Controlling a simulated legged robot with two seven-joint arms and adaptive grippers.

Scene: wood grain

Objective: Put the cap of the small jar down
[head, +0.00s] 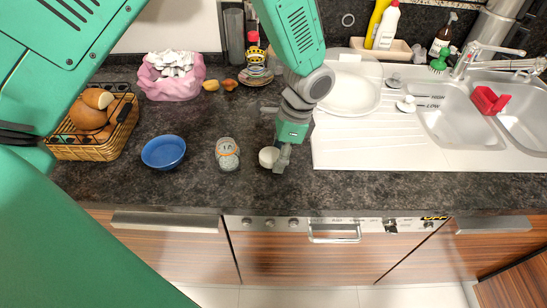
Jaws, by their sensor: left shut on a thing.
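The small jar (228,155) stands on the dark counter, a glass jar with an orange band and pale contents. My left gripper (276,160) points down just right of the jar. It is shut on the pale round cap (268,157), which shows at the left side of its fingertips. The cap is apart from the jar, low over the counter or touching it; I cannot tell which. The fingers hide part of the cap. My right gripper is not in view.
A blue bowl (163,152) stands left of the jar. The white sink drainer (400,150) begins right of the gripper. The counter (310,190) in front is clear to its edge.

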